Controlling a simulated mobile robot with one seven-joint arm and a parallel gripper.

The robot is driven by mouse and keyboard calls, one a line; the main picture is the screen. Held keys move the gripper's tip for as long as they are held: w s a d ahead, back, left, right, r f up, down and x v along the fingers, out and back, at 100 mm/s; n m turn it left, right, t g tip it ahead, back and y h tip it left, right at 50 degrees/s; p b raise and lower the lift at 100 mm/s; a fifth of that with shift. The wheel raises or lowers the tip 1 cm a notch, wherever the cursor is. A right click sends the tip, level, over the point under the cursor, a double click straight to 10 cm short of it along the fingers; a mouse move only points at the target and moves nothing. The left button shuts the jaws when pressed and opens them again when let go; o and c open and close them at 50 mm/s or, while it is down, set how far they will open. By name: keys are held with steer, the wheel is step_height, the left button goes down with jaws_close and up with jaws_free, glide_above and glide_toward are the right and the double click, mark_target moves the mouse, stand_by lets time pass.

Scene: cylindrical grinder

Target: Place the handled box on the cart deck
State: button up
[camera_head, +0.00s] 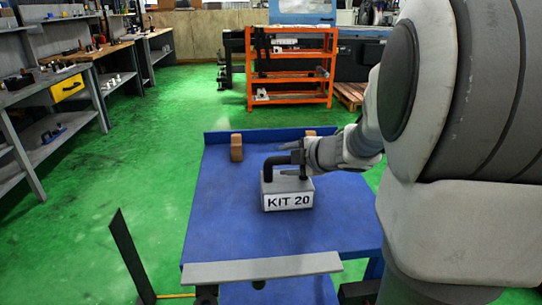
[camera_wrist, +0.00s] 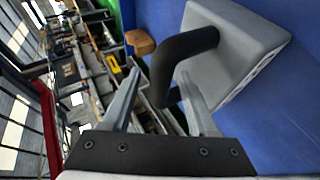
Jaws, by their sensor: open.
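The handled box (camera_head: 288,191) is a grey block with a black handle (camera_head: 272,163) and a white "KIT 20" label. It sits upright on the blue cart deck (camera_head: 225,220), around its middle. In the wrist view the box (camera_wrist: 245,40) is at the upper right, and its black handle (camera_wrist: 190,45) reaches down between the fingers. My gripper (camera_head: 290,158) comes in from the right at handle height. In the wrist view my gripper (camera_wrist: 160,75) is open, with one finger on each side of the handle. Whether a finger touches the handle cannot be told.
Two brown blocks (camera_head: 236,147) stand at the deck's far side. A grey bar (camera_head: 262,268) runs along the cart's near edge. An orange shelf rack (camera_head: 291,68) stands behind. Workbenches (camera_head: 60,78) line the left. Green floor lies clear left of the cart.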

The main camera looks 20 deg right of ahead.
steer(key=p+v, duration=0.5)
steer(key=v, duration=0.7)
steer(key=shift+w+r, duration=0.1)
